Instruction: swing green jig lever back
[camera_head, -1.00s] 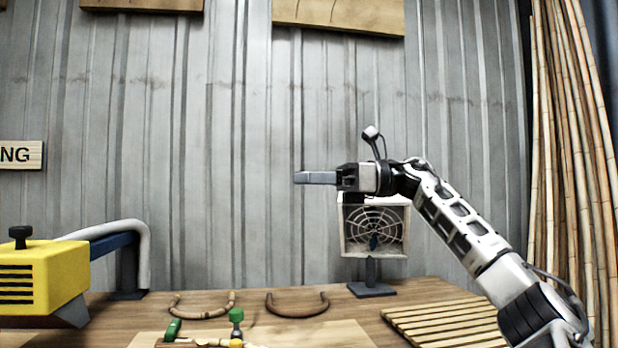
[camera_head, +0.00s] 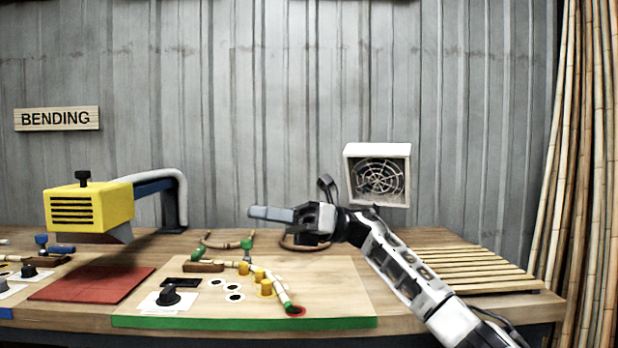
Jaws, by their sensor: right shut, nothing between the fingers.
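The jig board (camera_head: 340,290) is a pale wooden panel with a green front edge on the bench. I take this rod to be the lever, but cannot be sure. Green knobs (camera_head: 247,243) stand behind it. My right gripper (camera_head: 262,213) is shut and empty, pointing left above the back of the board, apart from the rod. My left gripper is not in view.
A fan box (camera_head: 380,175) is behind my right arm. A slatted rack (camera_head: 478,268) lies at the right. A black knob (camera_head: 169,296) sits on the board.

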